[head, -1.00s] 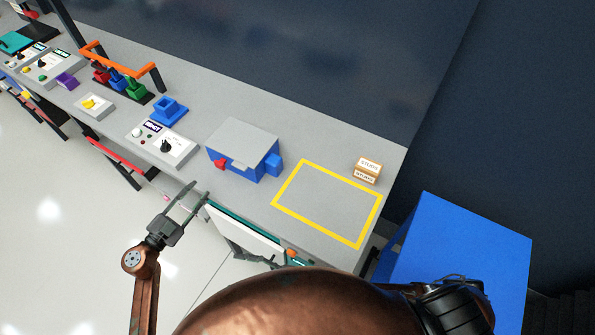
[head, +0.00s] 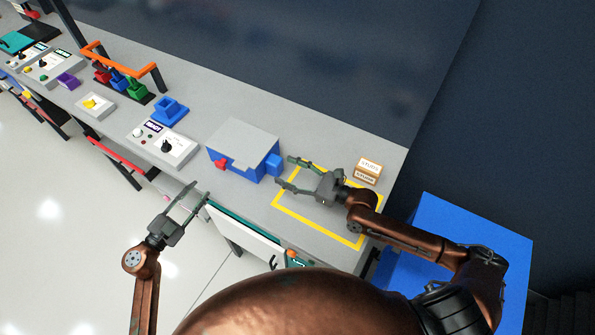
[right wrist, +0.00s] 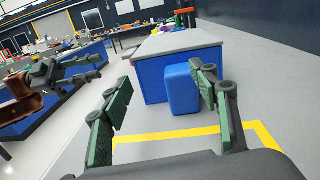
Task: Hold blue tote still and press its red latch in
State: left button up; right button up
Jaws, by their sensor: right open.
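The blue tote (head: 228,156) with a grey lid stands on the bench, and its blue wall also shows in the right wrist view (right wrist: 150,88). A blue block (head: 273,166) juts from the tote's right side and shows in the right wrist view (right wrist: 181,90). My right gripper (head: 284,171) is open and empty, fingers pointing at this block, apparently just short of it. My left gripper (head: 200,190) is open and empty, off the bench's front edge, below and left of the tote.
A yellow outlined square (head: 316,228) lies on the bench under my right gripper. A small labelled box (head: 368,170) stands behind it. A grey control box (head: 162,143) and blue socket (head: 169,110) are left of the tote. An open drawer (head: 245,238) sticks out in front.

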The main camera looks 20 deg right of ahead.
aim_at(280, 163)
jog(key=d, duration=0.1)
jog(key=d+f, duration=0.1)
jog(key=m, duration=0.1)
jog(key=shift+w+d+f, duration=0.1)
jog(key=shift+d+f, duration=0.15)
jog(key=shift+d, duration=0.15)
jog(key=shift+w, duration=0.2)
jog(key=x, duration=0.7)
jog(key=shift+w+f, duration=0.15)
jog(key=shift+w, duration=0.05)
grip_shut()
pick_arm(q)
jog(key=c, duration=0.5)
jog(key=shift+s+a+m, duration=0.3)
jog(key=shift+a+m, duration=0.05)
jog(key=shift+m, duration=0.45)
jog(key=shift+c, duration=1.4)
jog(key=m, duration=0.1)
jog(key=s+a+m, duration=0.1)
jog(key=m, duration=0.2)
jog(key=shift+s+a, duration=0.3)
grip_shut()
jog(key=m, duration=0.2)
jog(key=s+a+m, duration=0.1)
jog(key=m, duration=0.2)
jog(key=shift+s+a, duration=0.2)
